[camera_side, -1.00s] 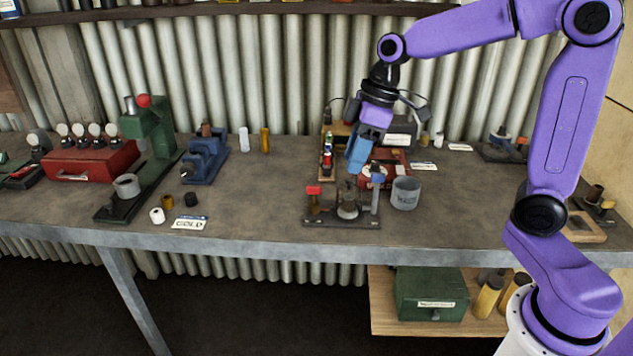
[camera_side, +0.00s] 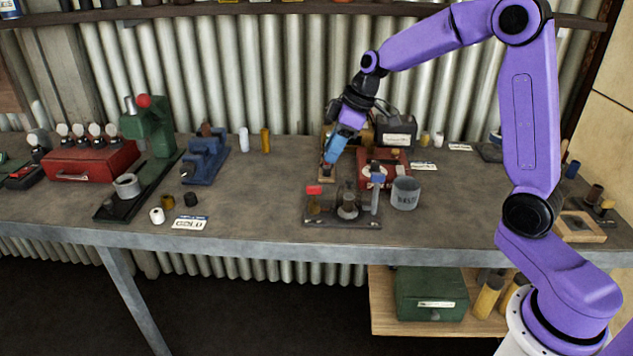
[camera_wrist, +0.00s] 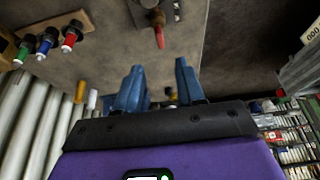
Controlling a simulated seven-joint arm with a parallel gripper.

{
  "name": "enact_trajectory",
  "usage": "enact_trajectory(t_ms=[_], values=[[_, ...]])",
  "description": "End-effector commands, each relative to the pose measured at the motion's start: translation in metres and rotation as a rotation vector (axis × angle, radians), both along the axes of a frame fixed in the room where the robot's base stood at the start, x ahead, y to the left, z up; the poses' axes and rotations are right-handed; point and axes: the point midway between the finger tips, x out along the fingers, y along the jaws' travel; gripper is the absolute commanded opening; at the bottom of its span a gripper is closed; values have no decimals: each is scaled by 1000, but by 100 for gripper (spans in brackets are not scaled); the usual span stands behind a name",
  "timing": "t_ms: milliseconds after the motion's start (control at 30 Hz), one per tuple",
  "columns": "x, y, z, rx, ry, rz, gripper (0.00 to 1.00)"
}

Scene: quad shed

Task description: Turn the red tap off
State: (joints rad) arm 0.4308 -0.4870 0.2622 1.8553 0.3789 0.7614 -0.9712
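The red tap (camera_side: 313,190) is a red handle on a short brass post, at the left end of a dark base plate (camera_side: 340,223) on the bench. A red handle (camera_wrist: 159,37), probably the red tap's, shows ahead of the gap.
A wooden rack (camera_wrist: 85,20) with red, blue and green-capped things is near my gripper.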

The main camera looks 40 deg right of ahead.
Motion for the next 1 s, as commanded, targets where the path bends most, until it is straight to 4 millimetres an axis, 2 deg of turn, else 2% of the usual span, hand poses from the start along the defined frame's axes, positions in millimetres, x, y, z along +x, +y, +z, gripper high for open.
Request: enact_trajectory(t_ms=[33, 300, 500, 700, 1000], values=[[2, 3, -10, 0, 5, 2, 38], [15, 17, -57, 0, 5, 2, 38], [24, 24, -82, 1, 2, 1, 38], [27, 28, -95, -1, 1, 0, 38], [28, 28, -97, -1, -1, 0, 38]])
